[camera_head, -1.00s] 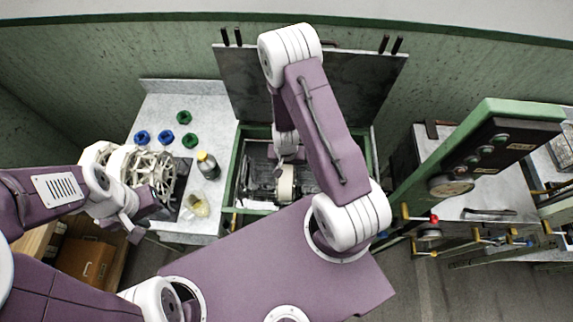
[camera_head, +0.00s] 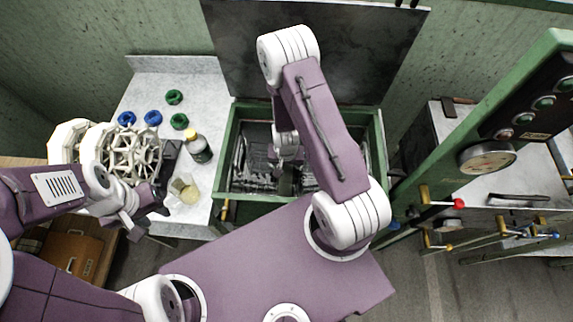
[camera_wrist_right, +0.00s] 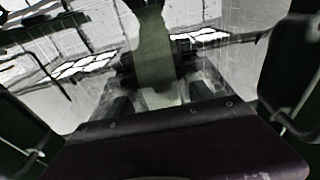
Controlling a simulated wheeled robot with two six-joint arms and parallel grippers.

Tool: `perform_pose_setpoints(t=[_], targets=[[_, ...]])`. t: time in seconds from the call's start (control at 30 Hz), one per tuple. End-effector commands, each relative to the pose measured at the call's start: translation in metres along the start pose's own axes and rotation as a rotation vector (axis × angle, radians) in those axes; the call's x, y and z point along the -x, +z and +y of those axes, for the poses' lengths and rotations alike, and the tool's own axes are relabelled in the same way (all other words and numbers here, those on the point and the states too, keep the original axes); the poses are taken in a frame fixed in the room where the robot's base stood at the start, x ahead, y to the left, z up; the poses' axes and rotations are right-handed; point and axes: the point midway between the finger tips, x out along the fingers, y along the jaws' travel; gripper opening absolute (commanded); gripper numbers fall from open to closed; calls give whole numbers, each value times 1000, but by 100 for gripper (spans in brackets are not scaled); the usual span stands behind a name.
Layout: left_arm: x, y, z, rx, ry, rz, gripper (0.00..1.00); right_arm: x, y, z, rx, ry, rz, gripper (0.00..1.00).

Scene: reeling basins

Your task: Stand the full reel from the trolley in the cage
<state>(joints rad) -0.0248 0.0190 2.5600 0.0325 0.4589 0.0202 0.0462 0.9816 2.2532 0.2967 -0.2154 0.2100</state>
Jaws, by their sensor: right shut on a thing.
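My right gripper (camera_head: 288,160) reaches down into the green-framed open box (camera_head: 232,130) in the head view. In the right wrist view its two fingers (camera_wrist_right: 160,98) are shut on an olive-grey upright piece (camera_wrist_right: 152,50). I cannot tell whether this piece belongs to a reel. White spoked reels (camera_head: 132,158) stand at the left, on or beside the grey worktop, partly behind my left arm. My left gripper (camera_head: 142,217) is just below them, and its finger gap is unclear. I cannot tell which thing is the cage; wire and clear structures (camera_wrist_right: 85,65) lie around the right fingers.
A dark raised lid (camera_head: 320,45) stands behind the box. The grey worktop (camera_head: 190,85) carries blue and green knobs, a yellow-capped bottle (camera_head: 197,147) and a small dish (camera_head: 187,190). A green machine frame with a gauge (camera_head: 487,158) stands close on the right.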

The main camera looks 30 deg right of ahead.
Motion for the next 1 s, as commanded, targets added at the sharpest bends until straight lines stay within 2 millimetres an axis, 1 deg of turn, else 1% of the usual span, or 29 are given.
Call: perform_pose_setpoints(t=[0.07,0.37,0.4,0.43,0.47,0.73,0.8,0.87,0.93,1.0], targets=[[-4,0,0,0,0,0,36,-4,0,0,0,0,1,11],[-3,0,0,0,0,0,36,-4,0,0,0,0,1,11],[-3,0,0,0,0,0,36,-4,0,0,0,0,1,71],[-3,0,0,0,0,0,36,-4,0,0,0,0,1,79],[-3,0,0,0,0,0,36,-4,0,0,0,0,1,85],[-4,0,0,0,0,0,36,-4,0,0,0,0,0,85],[-3,0,0,0,0,0,36,0,0,0,0,0,1,85],[-1,0,0,0,0,0,36,8,-1,-1,0,-1,3,85],[2,0,0,0,0,0,36,24,-1,-1,-1,-3,4,85],[9,-1,0,0,0,0,36,43,-1,-1,-2,-2,4,85]])
